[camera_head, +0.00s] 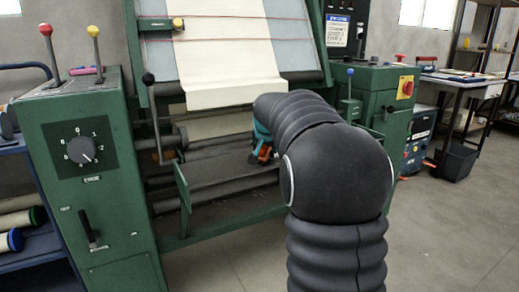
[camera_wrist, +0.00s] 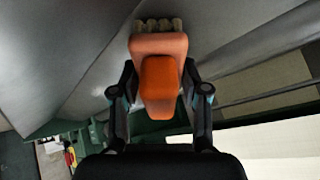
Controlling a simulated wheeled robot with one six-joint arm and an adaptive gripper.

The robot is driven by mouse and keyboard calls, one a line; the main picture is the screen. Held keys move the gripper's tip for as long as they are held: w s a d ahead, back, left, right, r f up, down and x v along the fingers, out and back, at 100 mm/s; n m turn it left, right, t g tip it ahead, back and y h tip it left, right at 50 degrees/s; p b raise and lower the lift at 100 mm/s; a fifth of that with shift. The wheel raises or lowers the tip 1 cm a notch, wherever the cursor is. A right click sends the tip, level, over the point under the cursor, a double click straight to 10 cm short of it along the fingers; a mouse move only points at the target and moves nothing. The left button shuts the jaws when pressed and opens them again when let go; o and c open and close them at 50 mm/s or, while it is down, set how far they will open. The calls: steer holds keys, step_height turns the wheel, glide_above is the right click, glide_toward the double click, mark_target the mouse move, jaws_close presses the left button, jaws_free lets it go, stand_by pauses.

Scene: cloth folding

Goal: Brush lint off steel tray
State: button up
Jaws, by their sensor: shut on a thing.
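My gripper (camera_wrist: 160,105) is shut on an orange brush (camera_wrist: 160,75), its two dark fingers on either side of the handle. The brush's pale bristle tufts point to the top of the wrist view, toward the grey steel tray (camera_wrist: 75,75). I cannot tell whether the bristles touch the tray. In the head view the tray (camera_head: 215,172) lies low in the green machine, below the cream cloth. A bit of the orange brush (camera_head: 264,154) shows there at its right part, with most of the gripper hidden behind my black arm. Lint is too small to make out.
Cream cloth (camera_head: 228,60) hangs over the machine's sloping board above the tray. A green control box (camera_head: 90,170) with levers stands at left, and another green box (camera_head: 375,95) at right. A green rail (camera_head: 225,225) crosses the machine's front.

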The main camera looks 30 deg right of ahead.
steer(key=shift+w+d+f+p, duration=0.1)
steer(key=shift+d+p, duration=0.55)
steer(key=shift+d, duration=1.65)
steer(key=shift+w+d+p, duration=0.1)
steer(key=shift+d+p, duration=0.5)
steer(key=shift+d, duration=1.65)
steer(key=shift+w+d+p, duration=0.1)
steer(key=shift+d+p, duration=1.15)
steer(key=shift+d, duration=2.45)
steer(key=shift+a+f+b, duration=0.1)
steer(key=shift+a+b, duration=0.95)
steer(key=shift+a, duration=3.4)
steer(key=shift+s+a+r+b, duration=0.15)
steer(key=shift+a+b, duration=0.15)
steer(key=shift+a, duration=1.2)
steer(key=shift+s+a+r+b, duration=0.15)
steer(key=shift+a+b, duration=0.1)
steer(key=shift+a, duration=1.25)
steer(key=shift+a+f+b, duration=0.2)
steer(key=shift+a+b, duration=0.4)
steer(key=shift+a, duration=1.3)
steer(key=shift+s+r+p, duration=0.4)
steer(key=shift+r+p, duration=0.1)
steer(key=shift+r, duration=0.45)
steer(key=shift+s+r+p, duration=0.35)
steer(key=shift+r+p, duration=0.1)
steer(key=shift+r, duration=0.45)
steer(key=shift+s+r+p, duration=0.4)
steer(key=shift+r+p, duration=0.1)
steer(key=shift+r, duration=0.45)
